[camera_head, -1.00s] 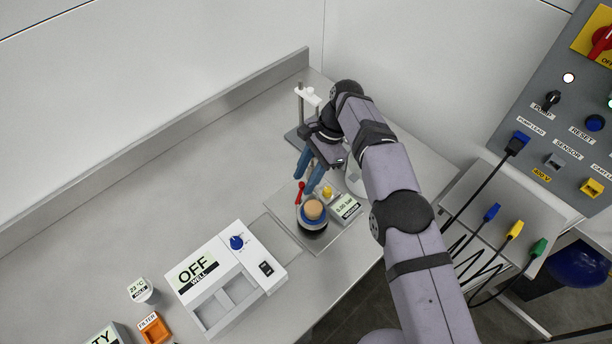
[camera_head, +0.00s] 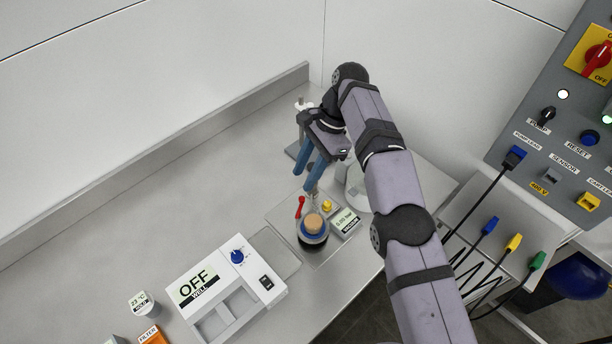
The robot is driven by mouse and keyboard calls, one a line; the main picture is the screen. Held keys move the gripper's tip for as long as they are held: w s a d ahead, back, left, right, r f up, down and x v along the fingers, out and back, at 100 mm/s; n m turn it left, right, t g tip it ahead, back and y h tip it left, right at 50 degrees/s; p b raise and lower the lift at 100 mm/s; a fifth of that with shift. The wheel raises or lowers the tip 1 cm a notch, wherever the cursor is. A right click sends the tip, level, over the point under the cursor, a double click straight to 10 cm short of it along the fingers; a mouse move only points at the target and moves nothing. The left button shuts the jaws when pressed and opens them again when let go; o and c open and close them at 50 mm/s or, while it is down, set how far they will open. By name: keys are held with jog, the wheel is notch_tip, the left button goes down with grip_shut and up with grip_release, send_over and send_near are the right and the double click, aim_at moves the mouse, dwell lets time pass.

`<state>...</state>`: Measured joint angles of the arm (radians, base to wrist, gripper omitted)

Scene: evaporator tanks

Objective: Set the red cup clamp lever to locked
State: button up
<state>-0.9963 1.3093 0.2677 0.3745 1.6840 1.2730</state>
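The red lever (camera_head: 300,206) stands up beside a round dark cup (camera_head: 312,238) with a blue ring and a tan top, on a metal plate at the bench's right part. I cannot tell its locked or unlocked side from here. My gripper (camera_head: 305,180) has two blue fingers pointing down and left, spread apart with a gap between them. It is empty, above and behind the lever in the picture, and not touching it.
A small vacuum display (camera_head: 345,220) with a yellow knob (camera_head: 327,205) stands right of the cup. A white well unit reading OFF (camera_head: 240,285) is at the lower left. A stand (camera_head: 300,125) is behind my gripper. The bench's left part is clear.

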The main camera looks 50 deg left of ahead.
jog(key=shift+r+p, duration=0.45)
jog(key=shift+r, duration=0.3)
